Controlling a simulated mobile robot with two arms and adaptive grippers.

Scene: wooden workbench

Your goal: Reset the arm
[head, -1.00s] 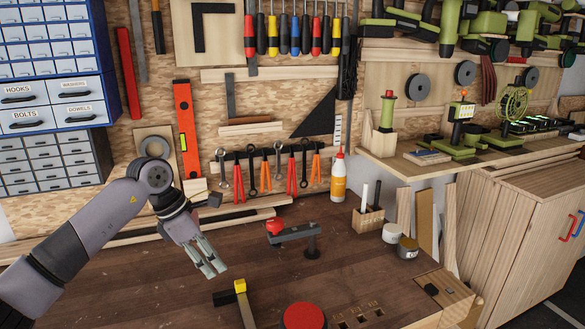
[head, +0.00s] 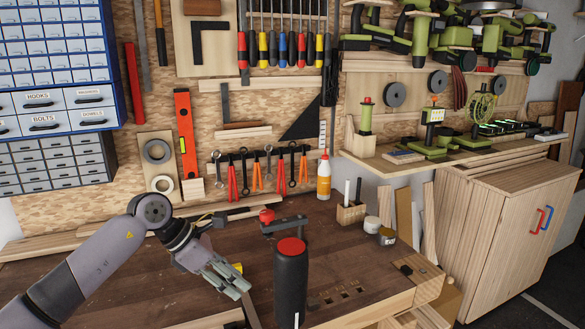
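My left arm comes in from the lower left in the head view, reaching over the workbench (head: 130,290). My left gripper (head: 236,286) hangs above the bench top, fingers pointing down and to the right. Its fingers look close together from this angle, so I cannot tell whether it is open or shut. No object shows clearly between them. A yellow-ended bar tool lies partly hidden behind it.
A glue bottle (head: 324,178), a wooden pen holder (head: 350,214) and small jars (head: 387,237) stand farther back. Tools hang on the wall.

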